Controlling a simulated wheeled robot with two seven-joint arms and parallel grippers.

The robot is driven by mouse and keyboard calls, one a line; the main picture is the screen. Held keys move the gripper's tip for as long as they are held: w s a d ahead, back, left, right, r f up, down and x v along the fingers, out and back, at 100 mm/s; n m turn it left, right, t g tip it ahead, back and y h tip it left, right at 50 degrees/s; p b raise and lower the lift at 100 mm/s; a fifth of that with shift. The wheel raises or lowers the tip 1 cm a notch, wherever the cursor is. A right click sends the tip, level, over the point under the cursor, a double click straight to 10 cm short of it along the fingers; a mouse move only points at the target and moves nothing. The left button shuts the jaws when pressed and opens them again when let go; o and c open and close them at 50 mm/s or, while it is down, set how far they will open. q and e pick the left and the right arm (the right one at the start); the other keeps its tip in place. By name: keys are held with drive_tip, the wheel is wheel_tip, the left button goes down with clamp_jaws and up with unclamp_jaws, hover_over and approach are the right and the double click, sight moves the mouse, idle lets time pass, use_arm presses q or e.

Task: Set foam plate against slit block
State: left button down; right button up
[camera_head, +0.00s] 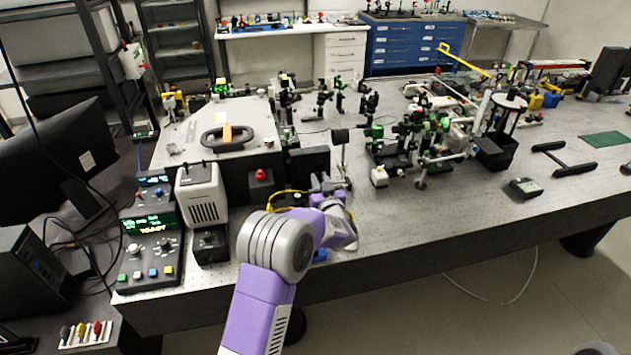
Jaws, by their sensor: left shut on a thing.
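My left gripper (328,186) reaches over the front edge of the optical bench, beside the dark box face. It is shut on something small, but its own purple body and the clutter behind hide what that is. I cannot make out the foam plate for certain. I cannot pick out the slit block for certain either; a black block (308,163) stands just behind the gripper, and a thin post with a dark head (340,137) rises just beyond it. My right gripper is not in view.
A grey spectrometer housing (190,130) with a black handle, a white-grey lamp box (202,195) and a control console (152,245) stand left of the gripper. A yellow cable (284,193) loops close by. Optics crowd the bench's middle; its front right surface (450,215) is clear.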

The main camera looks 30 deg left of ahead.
use_arm(q)
drive_tip(key=c, duration=1)
unclamp_jaws()
drive_tip(key=shift+s+a, duration=0.25)
drive_tip(key=shift+w, duration=0.1)
drive_tip(key=shift+d, duration=0.1)
drive_tip(key=v, duration=0.7)
drive_tip(key=shift+s+d, duration=0.1)
drive_tip(key=shift+s, duration=0.1)
drive_tip(key=shift+p, duration=0.3)
